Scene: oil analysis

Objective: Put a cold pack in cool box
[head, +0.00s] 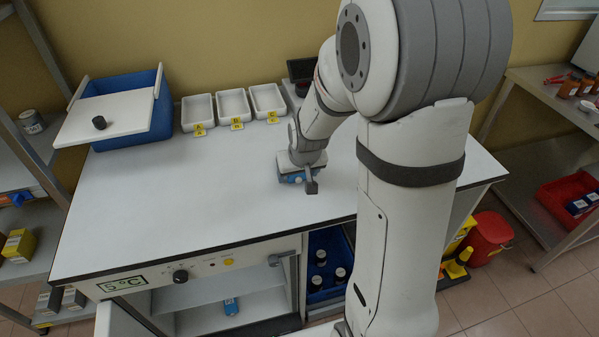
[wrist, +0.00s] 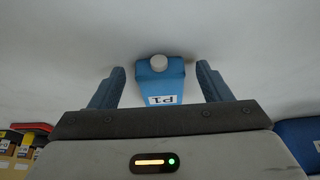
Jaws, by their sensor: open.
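A blue cold pack (wrist: 161,84) with a white cap and a label reading P1 lies between my gripper's two fingers in the wrist view. In the head view a bit of it shows (head: 289,178) at the worktop, mostly covered by the gripper. My gripper (head: 298,181) is open around the pack, with a gap on each side (wrist: 162,90). The blue cool box (head: 161,117) stands at the back left of the worktop. Its white lid (head: 88,115), with a black knob, lies askew over it, leaving part of the opening uncovered.
Three white trays (head: 233,104) labelled A, B and another stand along the wall. Below the worktop (head: 200,190) an open fridge compartment (head: 255,304) holds a blue item (head: 231,306). Beside it is a blue crate with dark bottles (head: 320,258). The worktop's middle is clear.

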